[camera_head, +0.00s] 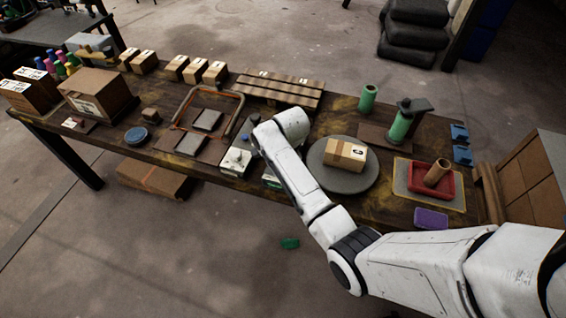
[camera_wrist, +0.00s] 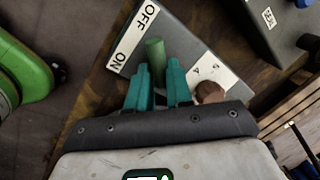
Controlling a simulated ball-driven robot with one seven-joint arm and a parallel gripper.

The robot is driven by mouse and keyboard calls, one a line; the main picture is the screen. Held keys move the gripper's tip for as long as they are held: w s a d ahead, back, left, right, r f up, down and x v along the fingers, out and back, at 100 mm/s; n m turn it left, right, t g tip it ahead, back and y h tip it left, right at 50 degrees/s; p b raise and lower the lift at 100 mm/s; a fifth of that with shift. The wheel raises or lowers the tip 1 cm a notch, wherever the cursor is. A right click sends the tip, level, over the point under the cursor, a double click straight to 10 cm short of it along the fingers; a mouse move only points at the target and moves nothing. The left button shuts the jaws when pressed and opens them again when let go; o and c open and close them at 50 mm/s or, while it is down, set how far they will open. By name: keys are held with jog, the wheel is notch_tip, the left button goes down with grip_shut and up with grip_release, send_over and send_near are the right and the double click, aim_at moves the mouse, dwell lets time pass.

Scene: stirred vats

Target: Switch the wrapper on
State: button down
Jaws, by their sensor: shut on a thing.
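In the wrist view, a grey switch box (camera_wrist: 185,25) carries a white label (camera_wrist: 135,37) with OFF at its upper end and ON at its lower end. A green lever (camera_wrist: 154,48) stands up from the box beside the label. My gripper (camera_wrist: 159,70) has its teal fingers shut on the lever, one on each side. I cannot tell which setting the lever is at. A brown round knob (camera_wrist: 210,92) sits right of the fingers. In the head view, the wrapper's grey turntable (camera_head: 342,183) holds a taped carton (camera_head: 345,155); my arm hides the gripper there.
A second grey box (camera_wrist: 272,30) is close at upper right in the wrist view. In the head view, a box with knobs (camera_head: 237,160) stands left of my arm.

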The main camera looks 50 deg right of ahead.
jog(key=n+p, duration=0.1)
jog(key=n, duration=0.1)
jog(key=n+p, duration=0.1)
jog(key=shift+w+d+r+n+y, duration=0.1)
jog(key=shift+w+d+n+y, duration=0.05)
jog(key=shift+n+y, duration=0.25)
jog(key=n, duration=0.3)
jog(key=n+p, duration=0.1)
jog(key=shift+w+n+y, duration=0.3)
jog(key=shift+y, duration=0.1)
jog(key=n, duration=0.4)
jog(key=shift+w+n+y, duration=0.25)
jog(key=shift+n+y, duration=0.05)
jog(key=shift+y, duration=0.1)
jog(key=shift+w+a+n+g, duration=0.1)
jog(key=shift+n+g, duration=0.15)
jog(key=shift+n, duration=0.85)
jog(key=shift+w+a+n+g, duration=0.1)
jog(key=shift+n+g, duration=0.15)
jog(key=shift+n, duration=0.85)
jog(key=c, duration=1)
grip_release()
jog(key=shift+c, duration=0.2)
